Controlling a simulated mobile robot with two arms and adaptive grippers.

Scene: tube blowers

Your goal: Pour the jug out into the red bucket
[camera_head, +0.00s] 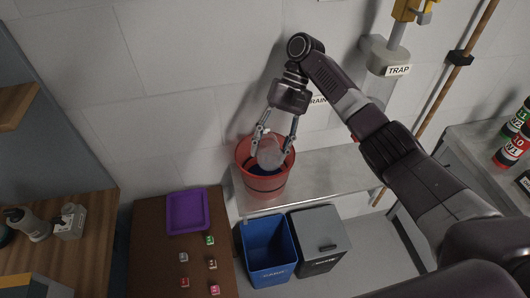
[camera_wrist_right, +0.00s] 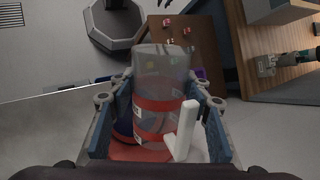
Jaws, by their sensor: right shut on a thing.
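The red bucket (camera_head: 262,188) stands on a pale grey ledge against the wall, with something dark blue inside it. The jug (camera_head: 270,153) is a pale, see-through cylinder with a white handle. My right gripper (camera_head: 274,142) is shut on the jug and holds it at the bucket's mouth. In the right wrist view the jug (camera_wrist_right: 160,75) sits between the blue finger pads, its handle (camera_wrist_right: 184,132) at the right, and red shows through and below it. I cannot tell the jug's exact tilt or what it contains. My left gripper is out of view.
A blue bin (camera_head: 267,250) and a grey bin (camera_head: 320,240) stand below the ledge (camera_head: 345,172). A brown table at the left holds a purple tray (camera_head: 187,211) and several small cubes. A pipe labelled TRAP (camera_head: 397,71) runs down the wall at the right.

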